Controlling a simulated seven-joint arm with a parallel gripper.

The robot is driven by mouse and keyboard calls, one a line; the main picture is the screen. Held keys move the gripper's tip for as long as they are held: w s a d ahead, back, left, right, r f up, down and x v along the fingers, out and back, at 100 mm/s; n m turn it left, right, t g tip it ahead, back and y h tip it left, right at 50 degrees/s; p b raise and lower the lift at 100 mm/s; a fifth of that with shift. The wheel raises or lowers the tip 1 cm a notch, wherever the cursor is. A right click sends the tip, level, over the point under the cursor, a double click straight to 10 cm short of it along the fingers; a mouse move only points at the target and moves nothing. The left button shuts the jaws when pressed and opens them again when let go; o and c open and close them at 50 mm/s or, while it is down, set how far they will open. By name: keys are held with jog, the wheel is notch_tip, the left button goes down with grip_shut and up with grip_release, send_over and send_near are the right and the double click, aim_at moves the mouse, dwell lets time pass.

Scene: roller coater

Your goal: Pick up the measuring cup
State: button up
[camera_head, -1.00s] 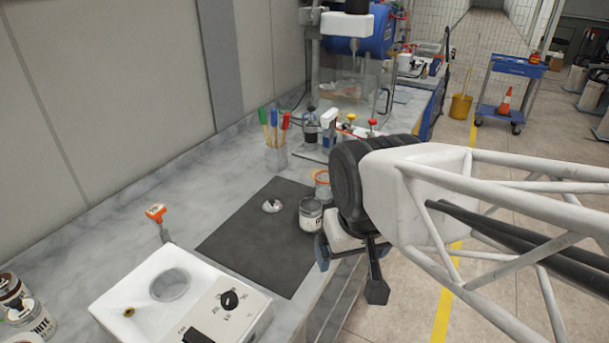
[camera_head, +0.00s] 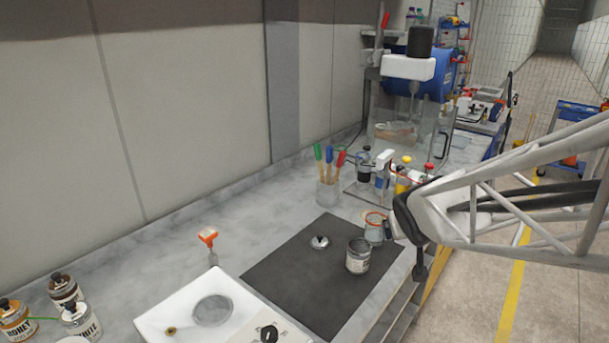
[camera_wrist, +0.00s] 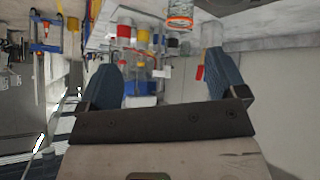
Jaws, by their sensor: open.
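What looks like the measuring cup (camera_head: 375,228) is a clear vessel with an orange rim. It stands at the right of the dark mat, just behind an open metal can (camera_head: 358,256). The cup also shows at the top of the wrist view (camera_wrist: 180,18), beyond my fingers and between them. My gripper (camera_wrist: 165,78) has its two blue fingers wide apart with nothing between them. In the head view my wrist is right of the cup, and the fingers are mostly hidden there.
A dark mat (camera_head: 295,280) holds a small metal lid (camera_head: 320,242). A pen jar (camera_head: 328,192) and several small bottles stand behind. A white device (camera_head: 185,300), an orange-handled tool (camera_head: 209,240) and labelled cans (camera_head: 82,318) are at left. The bench's front edge lies beneath my arm.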

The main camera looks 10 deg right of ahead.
jog(key=w+d+f+n+t+y, duration=0.2)
jog(key=w+d+f+t, duration=0.1)
jog(key=w, duration=0.5)
jog(key=n+t+y, duration=0.1)
jog(key=n+y, duration=0.1)
jog(key=y, duration=0.3)
send_near(371, 218)
jog(key=shift+s+d+r, duration=0.15)
jog(key=shift+d+r, duration=0.05)
jog(key=shift+d, duration=0.15)
jog(key=shift+x, duration=1.3)
jog(key=shift+a, duration=0.15)
jog(key=shift+a+x, duration=0.2)
jog(key=shift+x, duration=2.25)
